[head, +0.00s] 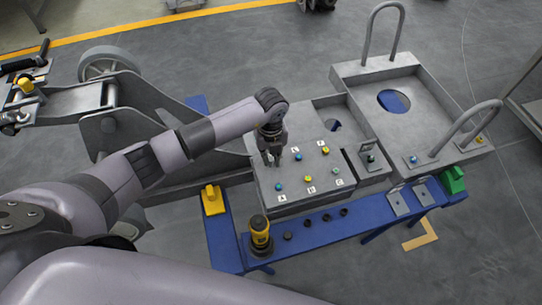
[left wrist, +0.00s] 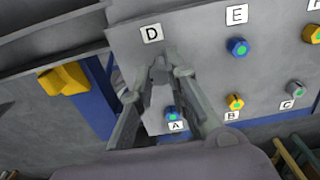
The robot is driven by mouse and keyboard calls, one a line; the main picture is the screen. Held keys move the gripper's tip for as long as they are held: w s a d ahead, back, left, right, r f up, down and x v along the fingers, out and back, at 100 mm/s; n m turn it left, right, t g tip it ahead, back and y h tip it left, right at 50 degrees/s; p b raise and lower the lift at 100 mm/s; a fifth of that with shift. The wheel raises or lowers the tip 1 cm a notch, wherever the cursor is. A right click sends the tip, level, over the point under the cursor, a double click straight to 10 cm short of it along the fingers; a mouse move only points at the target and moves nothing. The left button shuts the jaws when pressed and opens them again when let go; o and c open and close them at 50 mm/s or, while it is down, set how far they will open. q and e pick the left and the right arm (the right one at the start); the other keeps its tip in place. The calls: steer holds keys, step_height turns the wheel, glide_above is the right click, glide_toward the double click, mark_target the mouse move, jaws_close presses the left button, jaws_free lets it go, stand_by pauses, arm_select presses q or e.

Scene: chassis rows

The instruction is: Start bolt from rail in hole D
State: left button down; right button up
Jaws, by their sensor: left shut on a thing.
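My left gripper (head: 271,160) is over the far left of the grey plate (head: 290,198), with its fingers pointing down. In the left wrist view its fingertips (left wrist: 163,68) are together just below the label D (left wrist: 151,34), shut on a small grey bolt that the fingers mostly hide. Hole D itself is hidden, so I cannot tell whether the bolt is in it. The blue rail (head: 375,216) runs along the plate's front, with several dark round spots on top. My right gripper is not in view.
Coloured bolts stand at the other labels: blue at A (head: 278,186) and E (head: 299,157), yellow at B (head: 308,179) and F (head: 325,150), grey at C (head: 336,170). A yellow-and-black tool (head: 260,235) stands on the rail's left end. Tall handles rise at the right.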

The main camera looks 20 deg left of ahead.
arm_select(q)
steer(key=shift+f, duration=0.15)
stand_by(0.3)
steer(key=shift+f+b, duration=0.6)
steer(key=shift+f, duration=0.05)
steer(key=shift+w+m+b, duration=0.1)
steer(key=shift+m+b, duration=0.2)
steer(key=shift+m, duration=0.2)
steer(key=m+b, duration=0.1)
steer(key=m, duration=0.1)
steer(key=shift+f+m, duration=0.1)
steer(key=shift+m, duration=1)
